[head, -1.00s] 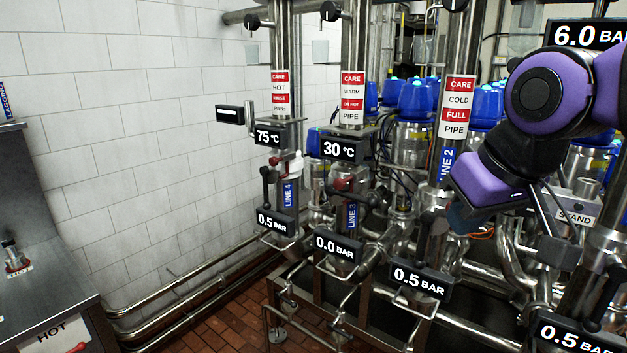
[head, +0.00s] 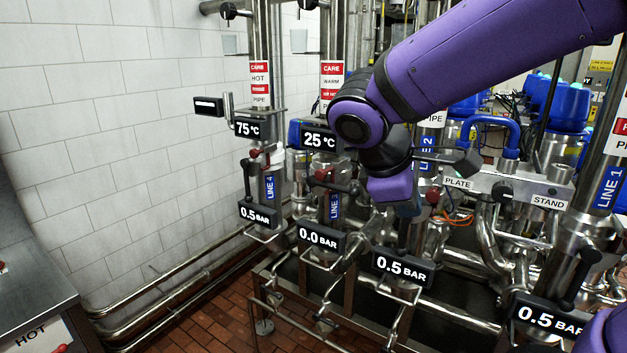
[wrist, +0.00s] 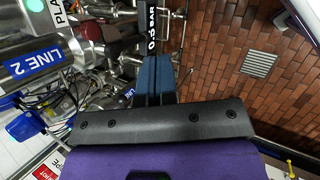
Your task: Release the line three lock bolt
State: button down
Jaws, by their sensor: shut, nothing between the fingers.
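The line three pipe (head: 334,205) stands left of my arm in the head view, with a blue LINE 3 label. A red knob (head: 323,175) and a dark lever sit just above that label. Which part is the lock bolt I cannot tell for sure. My gripper (wrist: 154,62) shows two blue fingers, shut together and empty. In the head view my purple wrist hangs to the right of the line three pipe, apart from the red knob, and the fingers are mostly hidden. The wrist view also shows a dark red knob (wrist: 92,31) left of the fingertips.
Line three's displays read 25 °C (head: 320,140) and 0.0 BAR (head: 318,239). The line four pipe (head: 269,185) stands left, with a red knob. The line two display (head: 402,269) reads 0.5 BAR below my wrist. A plate and stand bracket (head: 510,188) is right.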

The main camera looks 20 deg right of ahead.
jog(key=w+a+f+n+t+h, duration=0.1)
jog(key=w+a+n+t+h, duration=0.1)
jog(key=w+a+n+h, duration=0.5)
jog(key=n+t+h, duration=0.1)
jog(key=n+t, duration=0.7)
jog(key=n, duration=0.1)
send_near(319, 175)
jog(key=v, duration=0.7)
jog(key=shift+w+d+f, duration=0.1)
jog(key=shift+w+d, duration=0.05)
jog(key=shift+w, duration=0.05)
jog(key=x, duration=1.4)
jog(key=shift+s+d, duration=0.1)
jog(key=x, duration=0.3)
jog(key=shift+d, duration=0.25)
jog(key=shift+a, duration=0.1)
